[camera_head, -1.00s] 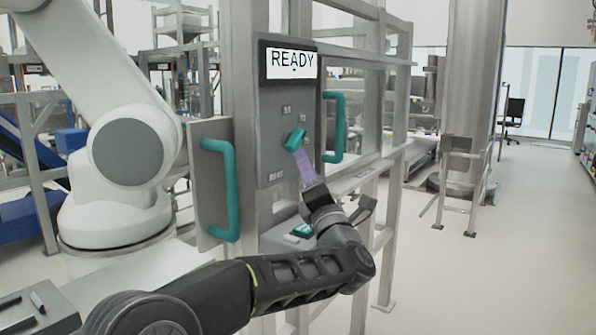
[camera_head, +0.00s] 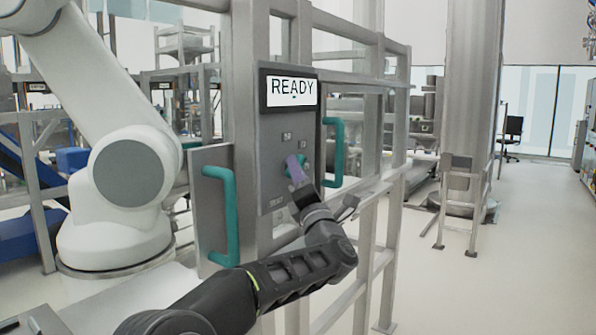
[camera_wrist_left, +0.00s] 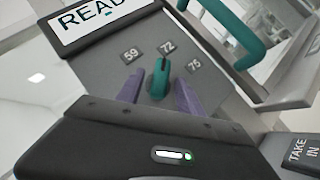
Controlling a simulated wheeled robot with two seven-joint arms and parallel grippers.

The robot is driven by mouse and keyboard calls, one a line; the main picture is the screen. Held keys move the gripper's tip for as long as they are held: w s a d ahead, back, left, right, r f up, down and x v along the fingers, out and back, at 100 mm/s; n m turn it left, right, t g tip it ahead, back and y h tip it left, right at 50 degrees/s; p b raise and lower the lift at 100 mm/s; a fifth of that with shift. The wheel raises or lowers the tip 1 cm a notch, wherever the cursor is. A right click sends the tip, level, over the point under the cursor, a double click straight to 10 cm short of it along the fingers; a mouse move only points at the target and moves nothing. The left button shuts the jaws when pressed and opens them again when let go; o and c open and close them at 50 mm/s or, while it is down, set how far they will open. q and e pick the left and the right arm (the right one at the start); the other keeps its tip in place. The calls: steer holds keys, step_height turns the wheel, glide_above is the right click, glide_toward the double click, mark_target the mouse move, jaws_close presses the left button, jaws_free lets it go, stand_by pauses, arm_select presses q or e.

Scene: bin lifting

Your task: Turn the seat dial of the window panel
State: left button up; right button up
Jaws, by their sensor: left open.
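The grey window panel (camera_head: 270,150) stands upright with a screen (camera_head: 291,92) reading READY at its top. The teal seat dial (camera_wrist_left: 160,78) sits on the panel among labels 59, 72 and 75, its pointed end toward the 72 label (camera_wrist_left: 167,47) in the left wrist view. In the head view the dial (camera_head: 303,158) is partly hidden by my gripper. My left gripper (camera_head: 294,165) is open, its purple fingers on either side of the dial. The gripper also shows in the left wrist view (camera_wrist_left: 158,92). Whether the fingers touch the dial cannot be told. My right gripper is not seen.
Teal handles stand left (camera_head: 222,215) and right (camera_head: 334,152) of the panel. A metal frame (camera_head: 395,150) runs behind it. A white robot arm (camera_head: 125,170) stands at the left. The floor at the right (camera_head: 500,280) is open.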

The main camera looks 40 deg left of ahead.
arm_select(q)
steer(key=shift+a, duration=0.1)
steer(key=shift+c, duration=0.4)
jaws_close()
